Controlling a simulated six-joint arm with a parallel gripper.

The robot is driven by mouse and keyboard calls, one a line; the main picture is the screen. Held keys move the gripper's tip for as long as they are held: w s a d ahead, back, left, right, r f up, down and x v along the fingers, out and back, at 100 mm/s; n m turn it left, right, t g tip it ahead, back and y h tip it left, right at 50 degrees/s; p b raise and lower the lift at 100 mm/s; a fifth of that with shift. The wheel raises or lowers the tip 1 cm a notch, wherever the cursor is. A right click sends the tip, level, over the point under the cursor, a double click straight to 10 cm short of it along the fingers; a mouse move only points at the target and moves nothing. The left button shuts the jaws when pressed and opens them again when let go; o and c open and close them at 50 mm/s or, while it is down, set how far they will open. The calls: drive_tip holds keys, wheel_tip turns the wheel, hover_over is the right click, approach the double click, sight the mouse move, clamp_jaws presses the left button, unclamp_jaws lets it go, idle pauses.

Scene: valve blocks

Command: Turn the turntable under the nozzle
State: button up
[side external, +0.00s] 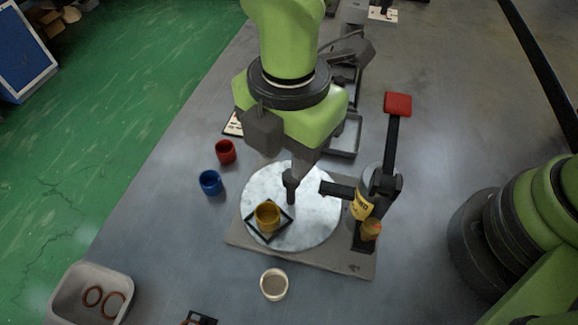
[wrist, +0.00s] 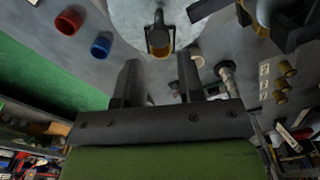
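The turntable (side external: 318,222) is a pale round disc on a grey base plate, also in the wrist view (wrist: 128,18). A yellow cup (side external: 267,217) stands in a black square frame near its front-left part. A black upright post (side external: 290,188) stands on the disc. The nozzle (side external: 337,189) is a black arm reaching over the disc's right side from the dispenser, which holds a bottle (side external: 362,205) with a yellow label. My gripper (wrist: 158,62) is above the disc's back part, fingers apart with nothing between them. The post and yellow cup appear just beyond the fingertips. Contact with the post cannot be told.
A red cup (side external: 225,151) and a blue cup (side external: 210,182) stand left of the disc. A cream cup (side external: 274,285) stands in front. A tall lever with a red pad (side external: 397,104) rises at right. A bin (side external: 72,287) with rings sits front left.

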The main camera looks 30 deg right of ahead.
sight(289, 178)
drive_tip(key=shift+f, duration=2.35)
drive_tip(key=shift+c, duration=0.4)
clamp_jaws()
